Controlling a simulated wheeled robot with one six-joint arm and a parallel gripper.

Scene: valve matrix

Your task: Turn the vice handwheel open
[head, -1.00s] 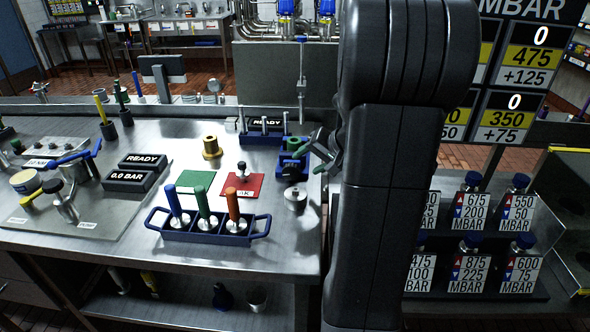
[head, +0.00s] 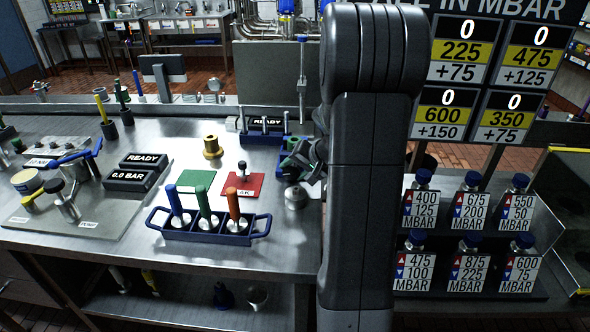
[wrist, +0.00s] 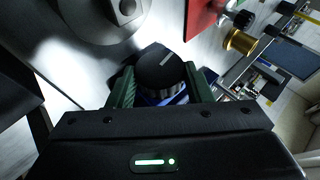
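The vice handwheel is a black ribbed knob (wrist: 160,68) with a pale line on its face, in the middle of the wrist view. Blue vice body (wrist: 172,98) shows just below it. My gripper (wrist: 162,82) has its two green fingers spread, one on each side of the knob; I cannot tell whether they touch it. In the head view my gripper (head: 307,164) is at the blue vice (head: 284,157) on the bench's right side. My arm and gripper largely cover the vice there, and the knob is hard to make out.
A round metal piece (head: 295,198) stands close in front of the vice. A red pad (head: 252,184) with a small knobbed part lies to the left, with a brass piece (head: 212,147) beyond. A blue rack (head: 206,232) with coloured handles stands at the bench's front edge.

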